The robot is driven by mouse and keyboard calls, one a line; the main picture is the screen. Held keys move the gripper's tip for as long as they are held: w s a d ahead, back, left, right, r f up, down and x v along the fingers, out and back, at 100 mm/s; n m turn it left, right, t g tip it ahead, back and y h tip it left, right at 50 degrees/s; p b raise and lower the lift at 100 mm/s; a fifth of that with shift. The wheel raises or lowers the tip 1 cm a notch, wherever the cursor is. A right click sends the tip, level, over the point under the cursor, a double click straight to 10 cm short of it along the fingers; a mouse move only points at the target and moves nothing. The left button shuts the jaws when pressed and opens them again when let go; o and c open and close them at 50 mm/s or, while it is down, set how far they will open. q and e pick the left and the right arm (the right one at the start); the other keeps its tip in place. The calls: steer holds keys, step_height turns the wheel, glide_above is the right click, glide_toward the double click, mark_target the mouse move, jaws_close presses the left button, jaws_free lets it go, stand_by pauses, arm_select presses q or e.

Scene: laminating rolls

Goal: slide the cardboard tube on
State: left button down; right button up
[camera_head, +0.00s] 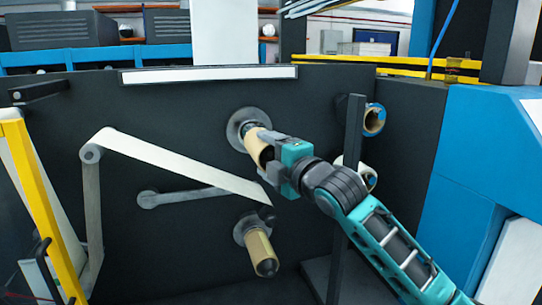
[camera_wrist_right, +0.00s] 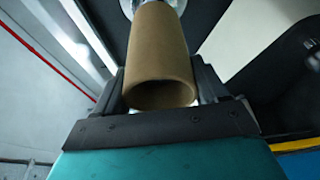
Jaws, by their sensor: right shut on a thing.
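My right gripper (camera_head: 276,160) is shut on a brown cardboard tube (camera_head: 255,145) at the upper spindle (camera_head: 246,126) on the dark machine panel. In the right wrist view the tube (camera_wrist_right: 160,62) sits between the two fingers, its open near end facing the camera. Its far end is at a shiny metal part (camera_wrist_right: 150,6); how far the tube is over the spindle is hidden. Below, another tan tube (camera_head: 259,247) sits on a lower spindle with a dark end showing. My left gripper is not in view.
A white web strip (camera_head: 180,167) runs from a roller at left to just below my right gripper. A dark upright post (camera_head: 348,190) stands right of it, with more rolls (camera_head: 374,120) behind. A yellow frame (camera_head: 40,205) is at left, a blue cabinet (camera_head: 470,180) at right.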

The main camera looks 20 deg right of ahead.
steer(key=shift+w+a+p, duration=0.1)
steer(key=shift+w+p, duration=0.45)
steer(key=shift+w, duration=1.85)
steer(key=o, duration=1.1)
steer(key=v, duration=1.3)
steer(key=s+a+f+m+g+h, duration=0.15)
steer(key=f+m, duration=0.35)
steer(key=f, duration=0.5)
steer(key=s+f+m+g, duration=0.1)
steer(key=s+f+m, duration=0.25)
steer(key=f, duration=0.65)
steer(key=s+f+m+g+h, duration=0.2)
steer(key=s+f+m, duration=0.8)
steer(key=s+f, duration=0.7)
step_height(320, 180, down, 3)
steer(key=shift+s+r+m+g+p, duration=0.1)
steer(key=shift+s+m+g+p, duration=0.25)
steer(key=shift+g, duration=0.5)
